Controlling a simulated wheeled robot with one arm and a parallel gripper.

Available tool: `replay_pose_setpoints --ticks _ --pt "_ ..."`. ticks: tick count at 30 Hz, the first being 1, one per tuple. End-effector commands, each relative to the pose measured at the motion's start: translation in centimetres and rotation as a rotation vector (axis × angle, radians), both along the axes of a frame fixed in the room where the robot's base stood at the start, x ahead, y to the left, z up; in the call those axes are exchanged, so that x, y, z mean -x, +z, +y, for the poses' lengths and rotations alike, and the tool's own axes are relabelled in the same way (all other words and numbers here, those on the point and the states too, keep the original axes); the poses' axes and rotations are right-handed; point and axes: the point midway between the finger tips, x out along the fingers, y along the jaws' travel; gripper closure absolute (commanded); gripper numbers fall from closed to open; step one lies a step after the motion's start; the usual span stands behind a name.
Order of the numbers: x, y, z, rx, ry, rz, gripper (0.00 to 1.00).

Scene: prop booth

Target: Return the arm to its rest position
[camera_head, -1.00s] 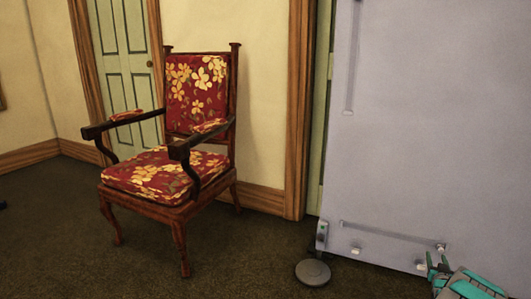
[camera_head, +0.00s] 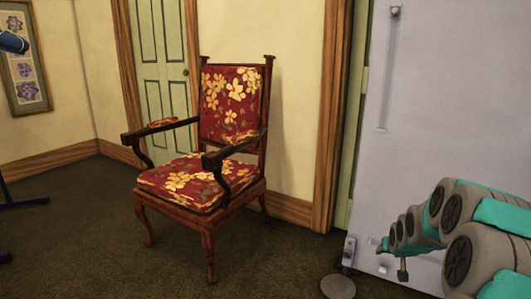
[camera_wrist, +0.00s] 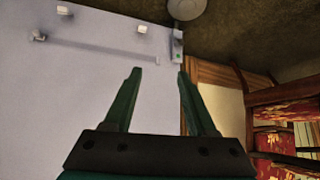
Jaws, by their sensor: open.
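My arm (camera_head: 475,225), grey and teal, reaches in from the right edge of the head view, in front of a pale panel. My gripper (camera_wrist: 160,75) shows in the wrist view with its two dark green fingers apart and nothing between them. In the head view the gripper end is small and partly hidden by the arm links. The pale panel (camera_wrist: 85,85) lies beyond the fingers in the wrist view. I cannot tell how far the fingers are from it.
A red floral armchair (camera_head: 230,110) stands left of the panel (camera_head: 430,100). A round grey foot (camera_head: 338,287) is on the floor by the panel's lower corner. A green door (camera_head: 160,80) and a framed picture (camera_head: 25,75) are behind. Carpet in front of the chair is clear.

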Motion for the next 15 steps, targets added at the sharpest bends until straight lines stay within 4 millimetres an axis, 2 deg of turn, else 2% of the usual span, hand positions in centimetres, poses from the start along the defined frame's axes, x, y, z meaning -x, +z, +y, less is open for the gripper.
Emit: replay_pose_setpoints --ticks 1,6,11,15 --pt "1.4 1.4 2.0 -0.006 0.02 0.035 0.43" --pt "7.3 3.7 7.8 -0.029 0.075 0.174 0.43" --pt "14.0 5.6 12.5 -0.048 0.123 0.31 0.43" --pt "20.4 7.0 16.0 -0.06 0.163 0.428 0.43"
